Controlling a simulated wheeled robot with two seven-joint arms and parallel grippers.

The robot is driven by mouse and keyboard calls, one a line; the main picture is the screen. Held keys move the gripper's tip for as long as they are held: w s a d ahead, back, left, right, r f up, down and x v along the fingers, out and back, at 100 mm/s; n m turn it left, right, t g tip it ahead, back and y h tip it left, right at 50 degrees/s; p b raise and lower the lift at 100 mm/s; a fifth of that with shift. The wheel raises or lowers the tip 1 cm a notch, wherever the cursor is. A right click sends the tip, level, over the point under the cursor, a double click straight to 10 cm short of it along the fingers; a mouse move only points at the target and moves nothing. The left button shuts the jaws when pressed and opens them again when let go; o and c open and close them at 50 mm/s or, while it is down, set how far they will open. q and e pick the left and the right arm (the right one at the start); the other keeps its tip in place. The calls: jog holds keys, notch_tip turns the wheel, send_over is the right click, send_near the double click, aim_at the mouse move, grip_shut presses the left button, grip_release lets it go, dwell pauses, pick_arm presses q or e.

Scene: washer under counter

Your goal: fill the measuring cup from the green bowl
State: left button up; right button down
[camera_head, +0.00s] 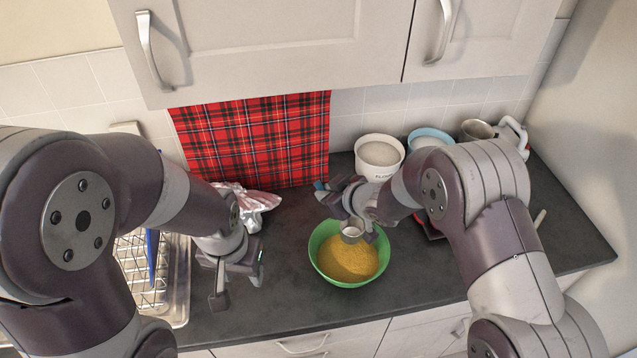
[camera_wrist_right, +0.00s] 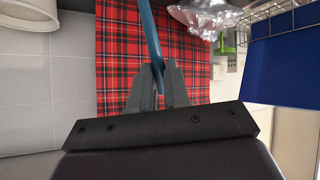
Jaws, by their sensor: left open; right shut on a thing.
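The green bowl (camera_head: 314,250) stands on the dark counter and holds yellow grains (camera_head: 350,258). The small grey metal measuring cup (camera_head: 351,234) is over the far part of the bowl; I cannot tell whether it touches the grains or what is in it. My right gripper (camera_head: 343,197) is above the bowl's far side, shut on the cup's blue handle, which shows between the fingers in the right wrist view (camera_wrist_right: 151,40). My left gripper (camera_head: 240,280) is open and empty over the counter, left of the bowl and apart from it.
A white flour canister (camera_head: 380,166), a light blue bowl (camera_head: 432,134) and a metal pot (camera_head: 477,129) stand along the back right. A red tartan cloth (camera_head: 255,140) hangs behind.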

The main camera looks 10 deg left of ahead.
aim_at(322, 227)
jog(key=shift+s+d+f+b, duration=0.25)
jog(key=shift+d+f+b, duration=0.05)
jog(key=shift+f+b, duration=0.25)
notch_tip(322, 227, down, 12)
jog(key=b, duration=1)
jog(key=shift+f, duration=0.1)
notch_tip(322, 227, up, 12)
jog(key=p, duration=1.1)
jog(key=shift+r, duration=0.2)
jog(key=shift+f, duration=0.1)
